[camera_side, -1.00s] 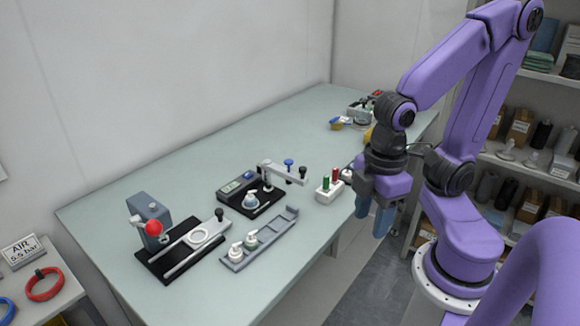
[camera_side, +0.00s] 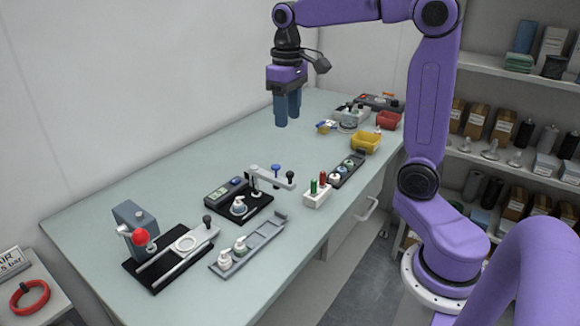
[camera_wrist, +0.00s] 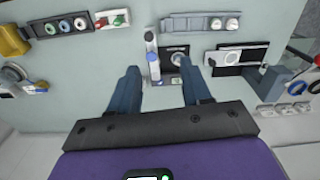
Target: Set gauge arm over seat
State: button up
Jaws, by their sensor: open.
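The gauge arm (camera_side: 270,178) is a pale grey bar on a post, with a blue knob and a black knob. It points right, away from the seat (camera_side: 238,207) on the black gauge base (camera_side: 258,210). A white-topped part stands in the seat. In the wrist view the gauge arm (camera_wrist: 152,58) lies beside the seat (camera_wrist: 178,58), in line with the gap between my fingers. My gripper (camera_side: 287,112) is open and empty, pointing down, high above the back of the table and apart from the gauge arm. My gripper's blue fingers show in the wrist view (camera_wrist: 160,88).
A press with a red ball (camera_side: 140,237) stands left of the gauge. A grey tray (camera_side: 265,235) with white pump caps lies in front. A white block with green and red pegs (camera_side: 317,198) stands close right of the arm. Yellow (camera_side: 366,141) and red bins are further back.

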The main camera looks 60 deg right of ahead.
aim_at(290, 172)
jog(key=shift+m, duration=0.5)
jog(key=d+f, duration=0.1)
jog(key=f, duration=1)
jog(key=w+d+f, duration=0.1)
jog(key=f, duration=0.4)
jog(key=shift+w+d+f, duration=0.1)
jog(key=shift+d+f, duration=0.15)
jog(key=shift+d, duration=0.05)
jog(key=shift+c, duration=0.3)
grip_shut()
